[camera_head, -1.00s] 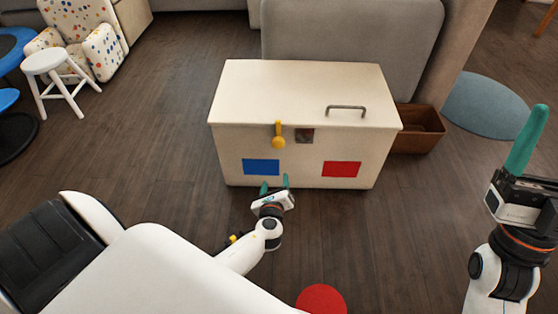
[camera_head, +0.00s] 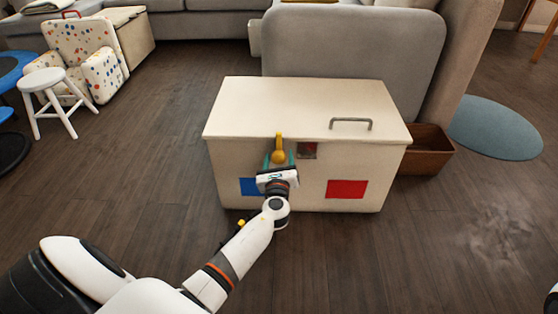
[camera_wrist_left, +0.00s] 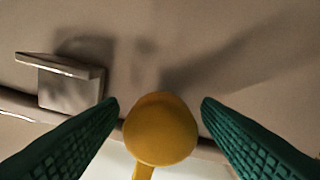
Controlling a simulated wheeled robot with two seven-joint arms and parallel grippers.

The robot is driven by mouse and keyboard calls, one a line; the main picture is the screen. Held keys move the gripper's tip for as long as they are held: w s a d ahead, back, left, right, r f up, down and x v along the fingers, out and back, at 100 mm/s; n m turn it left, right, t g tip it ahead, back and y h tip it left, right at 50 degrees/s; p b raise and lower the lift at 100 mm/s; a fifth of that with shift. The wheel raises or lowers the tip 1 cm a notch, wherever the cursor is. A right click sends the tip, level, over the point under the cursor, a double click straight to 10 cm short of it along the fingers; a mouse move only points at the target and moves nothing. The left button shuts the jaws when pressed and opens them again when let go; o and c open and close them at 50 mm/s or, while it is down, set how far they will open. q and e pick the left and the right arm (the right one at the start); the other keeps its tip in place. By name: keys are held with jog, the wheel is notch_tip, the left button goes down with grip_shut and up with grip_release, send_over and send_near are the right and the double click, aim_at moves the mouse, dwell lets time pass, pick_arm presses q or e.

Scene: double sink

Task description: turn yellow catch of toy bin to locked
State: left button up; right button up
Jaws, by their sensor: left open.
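The toy bin (camera_head: 305,103) is a cream chest with its lid down. Its yellow catch (camera_head: 279,142) hangs straight down at the front, left of a small metal plate (camera_head: 307,151). My left gripper (camera_head: 279,160) is in front of the catch, with its green fingers open on either side of the round yellow knob. In the left wrist view the catch's knob (camera_wrist_left: 160,128) lies between the two fingers (camera_wrist_left: 160,105), with a gap on each side. The plate also shows there (camera_wrist_left: 70,82). My right gripper is out of view.
A blue square (camera_head: 249,187), partly hidden by my left gripper, and a red square (camera_head: 346,189) mark the bin's front. A grey armchair (camera_head: 352,45) stands behind, a brown box (camera_head: 426,150) at right. The floor in front is clear.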

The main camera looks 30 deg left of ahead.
pick_arm(q)
jog(key=shift+x, duration=0.8)
jog(key=shift+c, duration=0.6)
grip_shut()
